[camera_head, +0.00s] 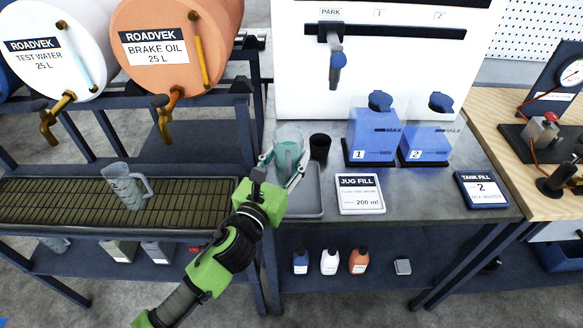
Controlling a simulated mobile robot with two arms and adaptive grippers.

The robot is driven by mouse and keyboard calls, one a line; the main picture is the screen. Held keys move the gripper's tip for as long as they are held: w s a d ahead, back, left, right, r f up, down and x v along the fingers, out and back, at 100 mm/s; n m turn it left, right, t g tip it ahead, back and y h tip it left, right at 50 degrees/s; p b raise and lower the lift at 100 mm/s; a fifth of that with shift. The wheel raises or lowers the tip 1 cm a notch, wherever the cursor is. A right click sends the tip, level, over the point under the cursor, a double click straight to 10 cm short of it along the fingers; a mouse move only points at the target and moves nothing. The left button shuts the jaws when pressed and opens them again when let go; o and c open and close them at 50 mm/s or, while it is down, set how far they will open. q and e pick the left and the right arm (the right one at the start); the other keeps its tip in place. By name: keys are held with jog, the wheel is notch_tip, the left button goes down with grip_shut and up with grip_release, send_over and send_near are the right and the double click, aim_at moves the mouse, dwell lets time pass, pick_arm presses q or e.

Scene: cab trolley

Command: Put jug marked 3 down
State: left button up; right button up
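A greenish see-through jug (288,146) stands upright in or just above a grey tray (312,203) at the left end of the steel bench. My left gripper (283,168) reaches it from the front, with one finger at each side of the jug. Whether the fingers touch it is too small to tell. The gripper hides the jug's lower part, so its base contact and any number on it cannot be made out. Another grey jug (124,186) with a handle stands on the slatted drip grate (190,205) at left. My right gripper is not in view.
A black cup (320,147) stands close to the right of the held-at jug. Blue containers marked 1 (372,135) and 2 (427,140) stand farther right. A jug fill sign (360,194) lies in front. Drums with brass taps (168,115) hang over the grate.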

pick_arm(q)
jog(key=shift+w+d+f, duration=0.2)
jog(key=shift+w+f, duration=0.2)
jog(key=shift+f, duration=0.05)
jog(key=shift+w+d+f, duration=0.2)
jog(key=shift+w+f, duration=0.15)
jog(key=shift+f, duration=0.1)
notch_tip(320, 180, down, 3)
jog(key=shift+w+d+f+b, duration=0.1)
jog(key=shift+f+b, duration=0.1)
jog(key=shift+b, duration=0.15)
jog(key=shift+f, duration=0.15)
jog(key=o, duration=1.5)
